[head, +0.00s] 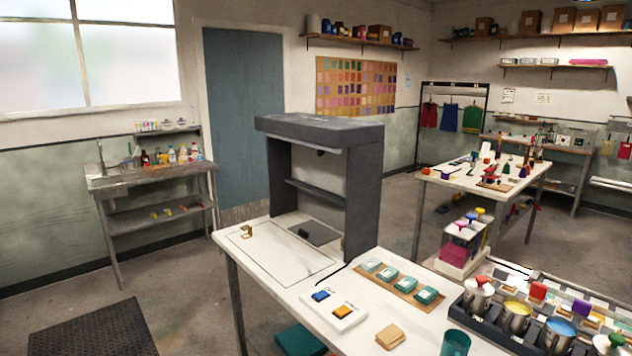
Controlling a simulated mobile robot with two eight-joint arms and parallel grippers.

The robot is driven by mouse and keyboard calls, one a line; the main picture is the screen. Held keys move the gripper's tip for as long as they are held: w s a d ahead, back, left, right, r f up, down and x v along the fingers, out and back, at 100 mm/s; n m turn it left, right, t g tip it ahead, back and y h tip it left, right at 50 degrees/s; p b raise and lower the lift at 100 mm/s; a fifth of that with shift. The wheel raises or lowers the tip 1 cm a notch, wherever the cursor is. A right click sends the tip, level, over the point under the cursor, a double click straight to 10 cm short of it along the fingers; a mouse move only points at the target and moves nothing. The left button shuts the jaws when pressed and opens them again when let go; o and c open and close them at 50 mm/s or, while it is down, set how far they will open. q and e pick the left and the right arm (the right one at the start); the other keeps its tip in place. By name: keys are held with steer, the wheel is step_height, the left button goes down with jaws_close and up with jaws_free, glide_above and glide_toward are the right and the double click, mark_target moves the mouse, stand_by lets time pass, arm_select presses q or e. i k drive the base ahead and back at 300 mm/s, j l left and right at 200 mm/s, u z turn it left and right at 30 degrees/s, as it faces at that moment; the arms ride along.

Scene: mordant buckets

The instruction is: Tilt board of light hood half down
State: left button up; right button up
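The light hood (364,185) is a dark grey open-fronted box standing at the far end of the white work table in the head view. Its thick flat top (318,131) overhangs the opening. A narrow dark ledge (315,193) runs across inside, about halfway up. A dark flat board (317,233) sits low inside the hood, near the table surface; I cannot tell its exact angle. A small dark knob or handle (304,234) shows at its front left. Neither of my grippers is in view.
The white table carries a small brass item (246,231), a switch panel with blue and orange buttons (334,309), a wooden tray of teal-lidded boxes (390,293), and a dark rack of metal buckets (515,317). White tabletop left of the hood is mostly clear.

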mark_target(327, 171)
steer(key=i+j+z, duration=0.25)
steer(key=i+j, duration=0.25)
steer(key=j, duration=0.2)
steer(key=i+j+z, duration=0.15)
steer(key=j, duration=0.2)
steer(key=i+j+z, duration=0.1)
steer(key=i+j, duration=0.15)
steer(key=j, duration=0.15)
steer(key=i+j+z, duration=0.15)
steer(key=j, duration=0.25)
